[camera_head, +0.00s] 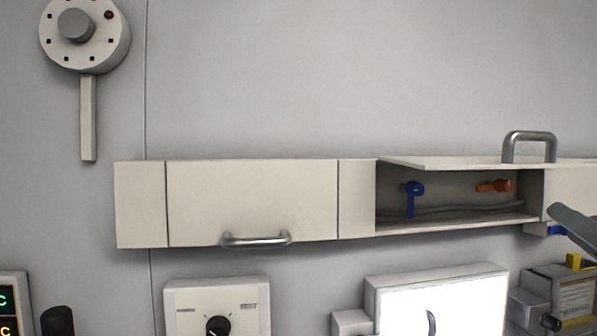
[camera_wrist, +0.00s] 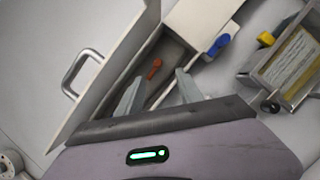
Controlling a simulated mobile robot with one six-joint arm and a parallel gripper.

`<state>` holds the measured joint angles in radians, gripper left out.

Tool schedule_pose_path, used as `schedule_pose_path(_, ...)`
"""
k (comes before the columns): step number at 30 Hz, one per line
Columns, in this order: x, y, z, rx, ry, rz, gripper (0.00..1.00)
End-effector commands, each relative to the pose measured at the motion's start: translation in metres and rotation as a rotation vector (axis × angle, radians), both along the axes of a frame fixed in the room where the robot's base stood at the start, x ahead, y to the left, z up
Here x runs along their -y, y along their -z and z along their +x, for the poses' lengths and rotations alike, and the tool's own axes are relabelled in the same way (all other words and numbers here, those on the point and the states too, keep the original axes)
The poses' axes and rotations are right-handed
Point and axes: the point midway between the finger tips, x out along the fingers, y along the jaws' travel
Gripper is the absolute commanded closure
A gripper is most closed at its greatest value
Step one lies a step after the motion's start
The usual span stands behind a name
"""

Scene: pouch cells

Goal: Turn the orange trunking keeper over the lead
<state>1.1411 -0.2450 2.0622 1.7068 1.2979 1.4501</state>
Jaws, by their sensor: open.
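The orange keeper (camera_head: 494,186) sits on the back wall inside the open trunking bay, its arm lying about level above the lead. The grey lead (camera_head: 450,209) runs along the bottom of the bay. A blue keeper (camera_head: 411,196) at the bay's left points down across the lead. In the wrist view, my gripper (camera_wrist: 160,78) is open and empty, its two fingers apart, with the orange keeper (camera_wrist: 155,68) showing between and beyond the tips. No contact with it shows. The lead is hard to make out in the wrist view.
The trunking's raised lid (camera_head: 450,162) with its metal handle (camera_head: 529,146) stands out above the bay. A closed cover (camera_head: 252,197) with a handle is to the left. A blue part (camera_wrist: 218,45) and a box with a yellow part (camera_wrist: 267,38) lie right of the bay.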

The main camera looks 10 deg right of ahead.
Motion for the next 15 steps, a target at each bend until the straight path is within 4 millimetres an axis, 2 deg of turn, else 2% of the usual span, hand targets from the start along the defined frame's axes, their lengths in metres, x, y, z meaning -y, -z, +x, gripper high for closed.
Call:
schedule_pose_path(9,0.013,-0.028,0.088,-0.003,-0.007,0.0,0.57)
schedule_pose_path(15,0.02,-0.04,0.128,-0.003,-0.005,0.0,0.57)
